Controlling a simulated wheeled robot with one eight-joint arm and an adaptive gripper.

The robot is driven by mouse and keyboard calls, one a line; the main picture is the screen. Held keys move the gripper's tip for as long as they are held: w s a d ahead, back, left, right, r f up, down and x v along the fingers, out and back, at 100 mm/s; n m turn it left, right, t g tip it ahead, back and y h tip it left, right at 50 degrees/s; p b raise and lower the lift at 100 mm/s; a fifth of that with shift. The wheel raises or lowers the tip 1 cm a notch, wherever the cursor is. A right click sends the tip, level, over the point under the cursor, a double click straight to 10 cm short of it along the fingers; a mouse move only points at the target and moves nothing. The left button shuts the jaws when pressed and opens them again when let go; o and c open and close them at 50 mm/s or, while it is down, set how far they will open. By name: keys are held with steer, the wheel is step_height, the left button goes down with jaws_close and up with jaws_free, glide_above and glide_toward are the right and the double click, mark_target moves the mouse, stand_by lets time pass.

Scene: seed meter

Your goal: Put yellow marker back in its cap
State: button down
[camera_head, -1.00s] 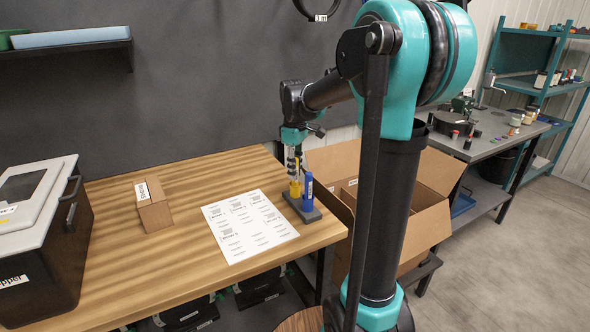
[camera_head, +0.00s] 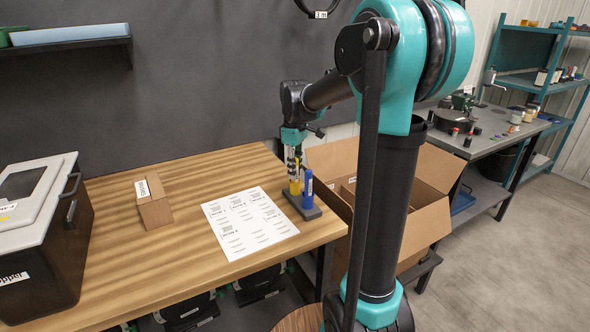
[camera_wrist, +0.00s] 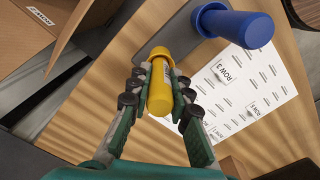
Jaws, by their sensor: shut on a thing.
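The yellow marker (camera_wrist: 160,88) is gripped between the two fingers of my gripper (camera_wrist: 157,96) in the wrist view. Its far end meets a wider yellow cap (camera_wrist: 161,54) on the grey holder (camera_wrist: 180,38); how deep it sits in the cap cannot be told. In the head view the marker (camera_head: 295,187) looks upright over the holder (camera_head: 309,214), with my gripper (camera_head: 294,168) closed around its upper part. A blue marker (camera_wrist: 240,28) stands upright in the same holder, beside the yellow one; it also shows in the head view (camera_head: 308,190).
A printed sheet (camera_head: 247,226) lies on the wooden table (camera_head: 150,265) left of the holder. A small cardboard box (camera_head: 155,210) stands further left, then a dark bin with a light lid (camera_head: 40,235). An open carton (camera_head: 420,225) stands right of the table.

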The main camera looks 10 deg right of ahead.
steer(key=c, duration=1.3)
jaws_free()
